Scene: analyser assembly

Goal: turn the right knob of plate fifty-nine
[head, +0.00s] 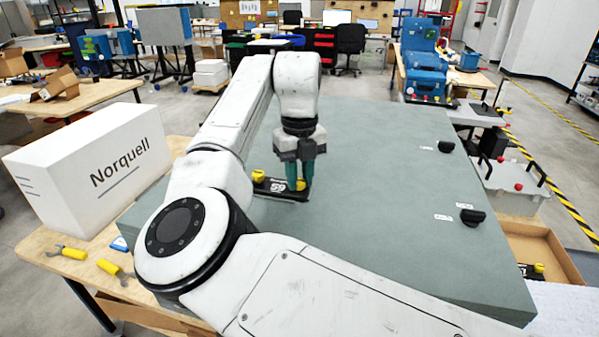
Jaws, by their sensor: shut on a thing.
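Plate fifty-nine (277,190) is a black plate marked 59 on the large grey-green top. Its left yellow knob (259,176) shows uncovered at the plate's left end. My gripper (299,184) points straight down at the plate's right end, with its teal fingers shut on the right knob (301,184). Only a little yellow of that knob shows around the fingers, so its turn angle cannot be told.
A white Norquell box (95,165) stands at left on the wooden table. Yellow tools (68,252) lie in front of it. Black knobs (472,217) sit on the grey-green top at right. Its middle right is bare. An open cardboard box (535,250) is beyond the right edge.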

